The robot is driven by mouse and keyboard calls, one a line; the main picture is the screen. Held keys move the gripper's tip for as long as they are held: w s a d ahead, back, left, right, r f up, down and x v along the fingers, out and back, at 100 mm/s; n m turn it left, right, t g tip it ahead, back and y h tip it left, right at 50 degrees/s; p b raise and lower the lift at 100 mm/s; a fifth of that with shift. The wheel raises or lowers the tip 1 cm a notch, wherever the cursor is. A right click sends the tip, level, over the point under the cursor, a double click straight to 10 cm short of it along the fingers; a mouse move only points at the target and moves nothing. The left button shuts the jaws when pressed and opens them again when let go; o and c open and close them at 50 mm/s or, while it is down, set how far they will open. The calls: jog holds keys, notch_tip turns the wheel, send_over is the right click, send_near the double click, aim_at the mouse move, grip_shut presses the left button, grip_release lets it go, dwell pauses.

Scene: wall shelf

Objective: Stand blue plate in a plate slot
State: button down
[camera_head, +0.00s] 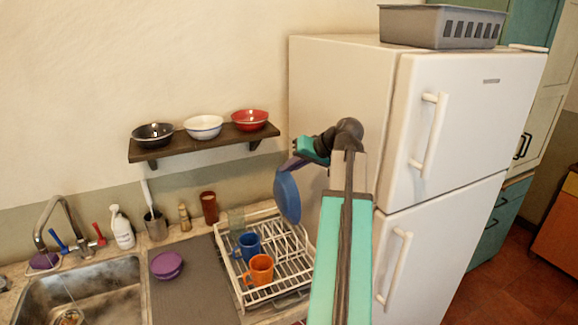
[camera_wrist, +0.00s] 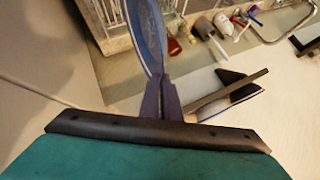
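The blue plate (camera_head: 287,197) is held up on edge, roughly vertical, above the right part of the white dish rack. My gripper (camera_head: 296,163) is shut on the plate's upper edge. In the wrist view the gripper's fingers (camera_wrist: 161,97) pinch the plate (camera_wrist: 147,35), which extends away from them. The white dish rack (camera_head: 290,287) stands on the counter below and holds a blue mug (camera_head: 248,246) and an orange mug (camera_head: 261,270). The plate hides part of the rack's back right, and my arm covers its right side. The plate appears clear of the rack.
A wall shelf (camera_head: 200,146) with black, white and red bowls is left of my gripper. The fridge (camera_head: 345,90) stands close on the right. A purple bowl (camera_head: 166,265) lies on the grey mat (camera_head: 190,300) beside the sink (camera_head: 85,290). A brown cup (camera_head: 209,207) stands behind the rack.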

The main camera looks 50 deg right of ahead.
jog(key=shift+f+b, duration=2.95)
jog(key=shift+f, duration=2.6)
jog(key=shift+f+b, duration=0.4)
jog(key=shift+f, duration=0.35)
jog(key=c, duration=1.9)
grip_release()
jog(key=shift+s+r, duration=0.1)
jog(key=shift+s, duration=0.05)
jog(key=shift+b+v, duration=1.05)
jog(key=shift+v, duration=2.55)
